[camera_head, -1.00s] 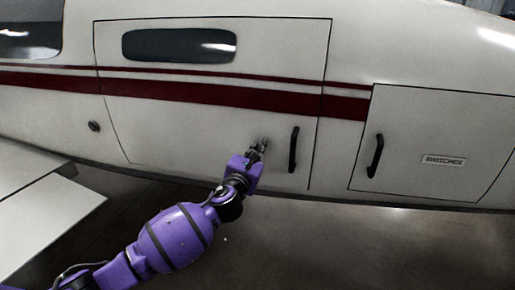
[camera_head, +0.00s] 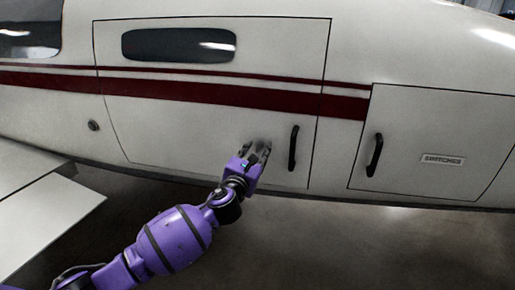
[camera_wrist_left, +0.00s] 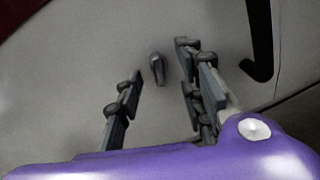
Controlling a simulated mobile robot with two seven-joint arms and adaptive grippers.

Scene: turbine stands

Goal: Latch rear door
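A large white door panel (camera_head: 180,135) with a dark window and red stripes sits flush in the aircraft's side. It has a black upright handle (camera_head: 293,149) near its right edge. My left gripper (camera_head: 257,151) is in front of the lower right of this door, left of the handle. A small dark latch knob (camera_wrist_left: 157,69) stands out from the door between my open fingers (camera_wrist_left: 158,62) in the left wrist view, apart from both. In the head view my gripper hides most of the knob. My right gripper is not in view.
A smaller panel (camera_head: 430,125) labelled SWITCHES, with its own black handle (camera_head: 374,155), is to the right. A grey wing (camera_head: 45,205) juts out at the lower left. The floor (camera_head: 370,245) below the fuselage is clear.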

